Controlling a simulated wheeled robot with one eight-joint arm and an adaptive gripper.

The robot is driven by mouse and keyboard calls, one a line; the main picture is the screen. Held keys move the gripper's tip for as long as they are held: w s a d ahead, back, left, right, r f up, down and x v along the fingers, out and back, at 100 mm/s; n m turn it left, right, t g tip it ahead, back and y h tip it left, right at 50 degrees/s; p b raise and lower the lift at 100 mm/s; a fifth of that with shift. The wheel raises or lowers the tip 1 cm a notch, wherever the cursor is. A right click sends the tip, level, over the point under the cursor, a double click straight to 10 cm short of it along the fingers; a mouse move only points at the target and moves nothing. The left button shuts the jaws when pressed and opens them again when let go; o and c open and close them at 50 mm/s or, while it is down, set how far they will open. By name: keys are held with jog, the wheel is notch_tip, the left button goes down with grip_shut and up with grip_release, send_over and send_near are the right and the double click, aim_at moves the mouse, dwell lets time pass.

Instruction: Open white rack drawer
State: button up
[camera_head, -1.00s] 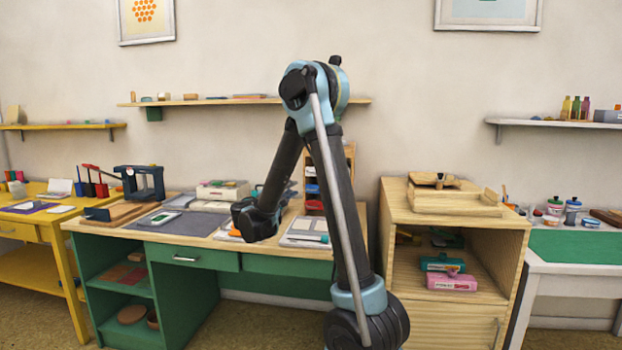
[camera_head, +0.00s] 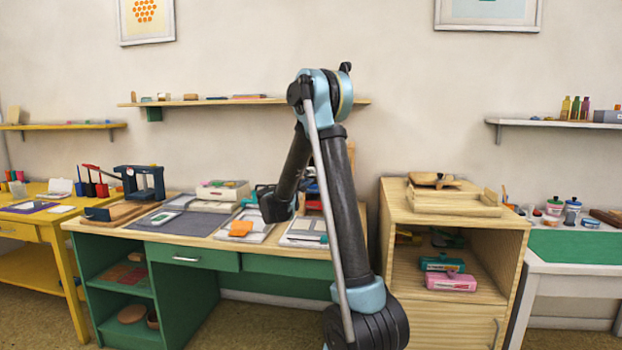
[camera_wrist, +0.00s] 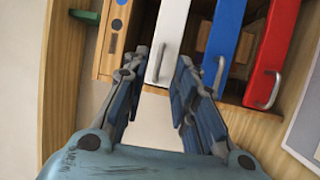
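The white rack drawer (camera_wrist: 173,30) fills the top middle of the wrist view, with its metal handle (camera_wrist: 154,66) near its lower end. My gripper (camera_wrist: 160,65) is open and empty. Its two fingertips lie on either side of the handle in this view; whether they touch it I cannot tell. The wooden rack (camera_wrist: 65,90) shows around the drawers. In the head view the rack (camera_head: 350,160) stands at the back of the green desk, mostly hidden behind my arm, and the white drawer cannot be made out there.
Blue (camera_wrist: 224,40) and red (camera_wrist: 272,50) drawers with handles sit right of the white one in the wrist view. An orange block (camera_head: 240,229) and trays lie on the green desk (camera_head: 130,237). A wooden cabinet (camera_head: 395,195) stands to the right.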

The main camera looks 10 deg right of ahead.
jog(key=x, duration=0.4)
